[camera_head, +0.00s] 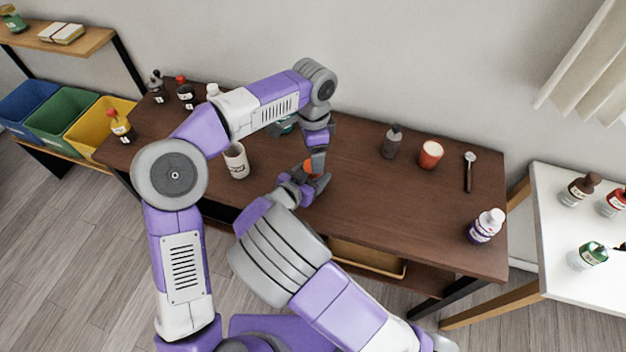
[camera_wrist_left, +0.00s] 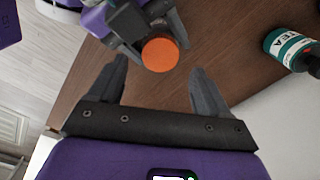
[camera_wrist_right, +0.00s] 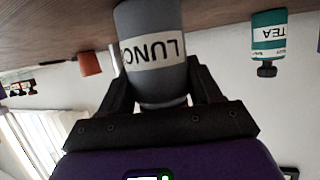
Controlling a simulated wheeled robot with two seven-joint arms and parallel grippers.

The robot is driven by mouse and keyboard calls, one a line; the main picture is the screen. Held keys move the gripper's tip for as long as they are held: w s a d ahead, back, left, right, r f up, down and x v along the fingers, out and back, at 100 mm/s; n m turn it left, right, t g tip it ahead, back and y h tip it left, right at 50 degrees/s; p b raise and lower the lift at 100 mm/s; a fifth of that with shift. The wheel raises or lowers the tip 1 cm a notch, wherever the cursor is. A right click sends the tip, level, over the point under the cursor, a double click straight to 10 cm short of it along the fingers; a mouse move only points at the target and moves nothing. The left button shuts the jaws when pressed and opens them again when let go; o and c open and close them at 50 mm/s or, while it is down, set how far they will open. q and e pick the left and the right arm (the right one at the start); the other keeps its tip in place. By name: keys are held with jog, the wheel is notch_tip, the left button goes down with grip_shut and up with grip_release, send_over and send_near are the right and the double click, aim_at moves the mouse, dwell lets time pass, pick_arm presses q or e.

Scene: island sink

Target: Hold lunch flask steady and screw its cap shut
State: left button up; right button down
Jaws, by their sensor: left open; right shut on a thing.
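The lunch flask is a grey cylinder with a white label in the right wrist view (camera_wrist_right: 155,50), standing on the table. My right gripper (camera_head: 308,186) is shut around its side; its fingers flank the flask in the right wrist view (camera_wrist_right: 160,85). The round orange cap (camera_wrist_left: 160,54) is at the flask's top, and part of it shows in the head view (camera_head: 311,168). How far it is seated cannot be told. My left gripper (camera_wrist_left: 157,75) points down from above, open and empty, its fingertips short of the cap. The left gripper partly hides the cap in the head view.
A teal TEA bottle (camera_wrist_left: 288,48) stands behind the flask, partly hidden by my left arm.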

pick_arm(q)
jog(key=shift+r, duration=0.15)
jog(key=shift+c, duration=0.4)
jog(key=r+n, duration=0.1)
jog(key=n, duration=0.2)
jog(key=shift+d+r+n, duration=0.1)
jog(key=shift+r+n, duration=0.25)
jog(key=shift+n, duration=0.05)
jog(key=shift+r+n, duration=0.4)
jog(key=shift+n, duration=0.45)
jog(key=shift+r+n, duration=0.4)
jog(key=shift+n, duration=0.45)
jog(key=shift+f, duration=4.05)
